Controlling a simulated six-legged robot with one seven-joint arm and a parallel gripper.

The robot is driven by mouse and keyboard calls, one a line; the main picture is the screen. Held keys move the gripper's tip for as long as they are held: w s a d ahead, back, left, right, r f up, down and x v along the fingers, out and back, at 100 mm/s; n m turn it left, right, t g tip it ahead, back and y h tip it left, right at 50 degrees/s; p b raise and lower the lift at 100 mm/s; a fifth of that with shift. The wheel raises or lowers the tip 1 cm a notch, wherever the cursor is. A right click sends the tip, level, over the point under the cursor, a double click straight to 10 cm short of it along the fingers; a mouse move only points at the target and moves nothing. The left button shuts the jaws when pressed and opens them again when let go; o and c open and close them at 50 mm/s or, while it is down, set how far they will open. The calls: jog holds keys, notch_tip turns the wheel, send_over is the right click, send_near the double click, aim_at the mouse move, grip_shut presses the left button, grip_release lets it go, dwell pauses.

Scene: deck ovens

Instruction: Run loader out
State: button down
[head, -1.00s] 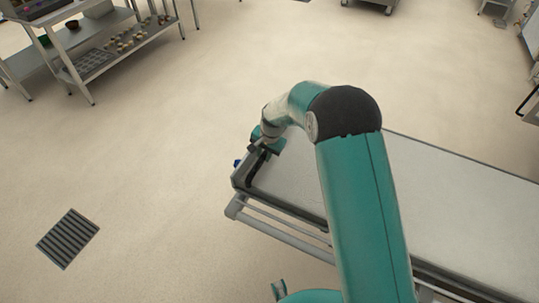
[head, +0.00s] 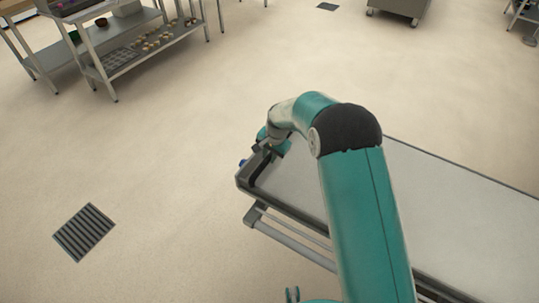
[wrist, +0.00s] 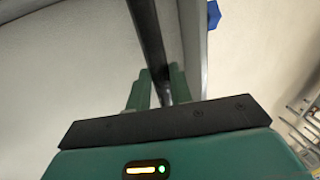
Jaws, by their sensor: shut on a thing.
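The loader (head: 445,207) is a long, pale, flat bed with a dark edge and a grey frame, at the lower right of the head view. My arm crosses in front of it and hides part of it. My gripper (wrist: 158,88) is at the loader's near-left end. In the wrist view its two green fingers stand either side of a dark bar (wrist: 148,35) along the loader's end, and they are shut on it. The pale bed (wrist: 65,65) lies to the left of the bar. A small blue part (wrist: 213,15) sits at the loader's outer edge.
A metal shelf table (head: 150,50) with dough pieces and a tray stands at the upper left. A floor drain (head: 84,232) lies at the lower left. A steel cabinet (head: 398,8) on wheels stands at the top. The floor between is clear.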

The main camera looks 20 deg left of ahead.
jog(key=c, duration=1.3)
grip_release()
jog(key=shift+w+a+r, duration=0.1)
jog(key=shift+w+a, duration=0.1)
jog(key=shift+a, duration=0.2)
jog(key=shift+c, duration=0.2)
jog(key=shift+o, duration=0.4)
jog(key=shift+s+d, duration=0.1)
jog(key=shift+d, duration=0.05)
notch_tip(320, 180, up, 14)
jog(key=d, duration=0.2)
jog(key=shift+s+d+f, duration=0.2)
jog(key=shift+s+d, duration=0.15)
jog(key=shift+d, duration=0.05)
